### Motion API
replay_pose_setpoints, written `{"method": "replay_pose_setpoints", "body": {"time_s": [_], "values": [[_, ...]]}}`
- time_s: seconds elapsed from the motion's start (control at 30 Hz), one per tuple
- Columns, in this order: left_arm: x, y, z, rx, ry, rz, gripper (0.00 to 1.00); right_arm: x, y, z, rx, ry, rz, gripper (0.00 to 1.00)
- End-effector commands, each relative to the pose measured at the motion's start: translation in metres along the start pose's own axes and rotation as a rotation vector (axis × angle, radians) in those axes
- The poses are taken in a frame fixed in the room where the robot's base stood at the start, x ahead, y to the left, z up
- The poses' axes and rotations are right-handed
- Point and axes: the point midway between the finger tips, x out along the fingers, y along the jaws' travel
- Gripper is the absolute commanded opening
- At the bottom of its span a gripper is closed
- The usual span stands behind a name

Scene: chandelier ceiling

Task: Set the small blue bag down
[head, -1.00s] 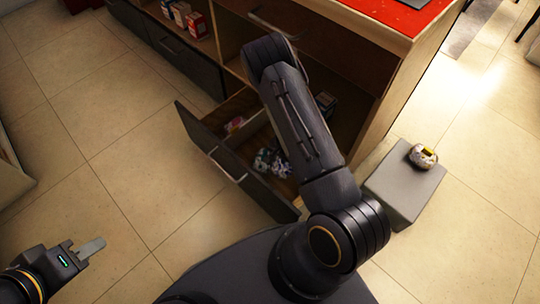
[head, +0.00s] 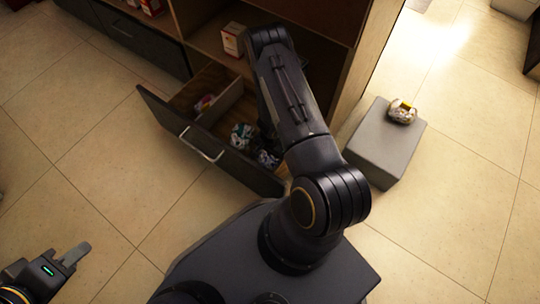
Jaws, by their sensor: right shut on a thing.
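No small blue bag can be made out for certain. Two patterned round items lie in the open drawer (head: 228,160): a white and greenish one (head: 242,135) and a bluish-white one (head: 267,158) partly behind my right arm. I cannot tell whether either is the bag. My right arm reaches over the drawer toward the cabinet, and its gripper is hidden behind the arm. My left gripper (head: 80,252) is at the lower left over the floor, away from the drawer. It shows edge-on, so its opening is unclear, and nothing is seen in it.
The wooden cabinet (head: 350,85) has open shelves holding small boxes, one a white and red box (head: 233,40). A grey block (head: 380,150) stands right of it with a round patterned item (head: 402,112) on top. The tiled floor (head: 90,150) is clear at left.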

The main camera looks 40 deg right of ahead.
Motion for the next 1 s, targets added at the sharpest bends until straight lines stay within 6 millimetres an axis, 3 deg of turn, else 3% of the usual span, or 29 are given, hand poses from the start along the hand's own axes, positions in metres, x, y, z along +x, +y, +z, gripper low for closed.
{"method": "replay_pose_setpoints", "body": {"time_s": [0.37,0.4,0.5,0.77,0.87,1.0], "values": [[0.004,-0.002,0.002,0.0,0.0,0.0,0.33,0.007,0.0,0.0,0.0,0.0,-0.001,0.58],[0.003,-0.001,0.002,0.0,0.0,0.0,0.33,0.005,0.0,0.0,0.0,0.0,-0.001,0.86],[0.003,-0.001,0.001,0.0,0.0,0.0,0.33,0.005,0.0,0.0,0.0,0.0,-0.001,0.99],[0.001,-0.001,0.001,0.0,0.0,0.0,0.33,0.003,0.0,0.0,0.0,0.0,-0.001,1.0],[-0.004,0.002,-0.002,0.0,0.0,0.0,0.33,-0.006,-0.001,0.0,-0.001,0.001,-0.002,1.0],[-0.015,0.007,-0.008,0.0,0.0,0.0,0.33,-0.034,-0.001,0.0,-0.001,0.0,-0.003,1.0]]}}
